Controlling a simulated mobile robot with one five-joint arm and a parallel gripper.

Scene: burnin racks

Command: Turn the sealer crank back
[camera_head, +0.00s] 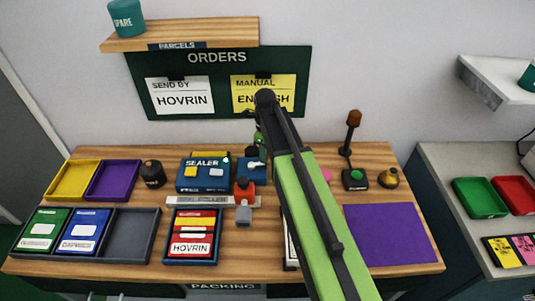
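The sealer (203,176) is a blue box with a white SEALER label and a yellow block, standing mid-table. A red part (245,187) with a grey block in front of it stands at its right, beside a pale bar (200,201). I cannot tell for certain which part is the crank. My green and black arm reaches up from the lower right and bends down at its top. My gripper (258,150) seems to be just right of the sealer, small and largely hidden by the arm. Its fingers and any contact with the sealer are not clear.
Yellow (73,181) and purple (113,181) trays lie at left, with a dark jar (152,174) beside them. A HOVRIN parcel tray (168,237) lies in front. At right stand a brown-topped post (350,135), a green-button box (355,179) and a purple mat (388,233).

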